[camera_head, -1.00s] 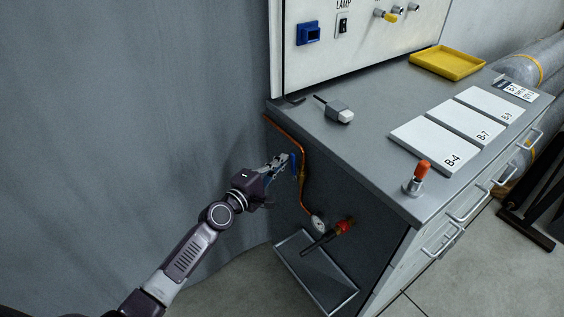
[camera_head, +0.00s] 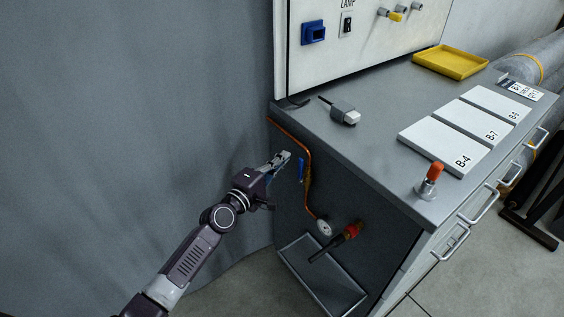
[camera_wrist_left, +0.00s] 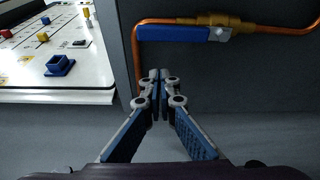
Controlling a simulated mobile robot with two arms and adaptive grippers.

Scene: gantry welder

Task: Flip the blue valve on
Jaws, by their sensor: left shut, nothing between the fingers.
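The blue valve handle (camera_head: 301,168) is on the copper pipe at the cabinet's left side. In the left wrist view the blue handle (camera_wrist_left: 172,33) lies along the pipe, its right end at the brass valve body (camera_wrist_left: 215,20). My left gripper (camera_head: 285,156) is just left of the handle in the head view, with a small gap between them. In the left wrist view its fingertips (camera_wrist_left: 158,76) are together with nothing between them, below the handle. My right gripper is not in view.
The copper pipe (camera_head: 309,200) runs down to a round gauge (camera_head: 324,228) near a red fitting (camera_head: 351,231). A metal tray (camera_head: 328,287) sits below. The grey worktop (camera_head: 375,147) is on the right. Free room lies left, before the grey curtain (camera_head: 140,120).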

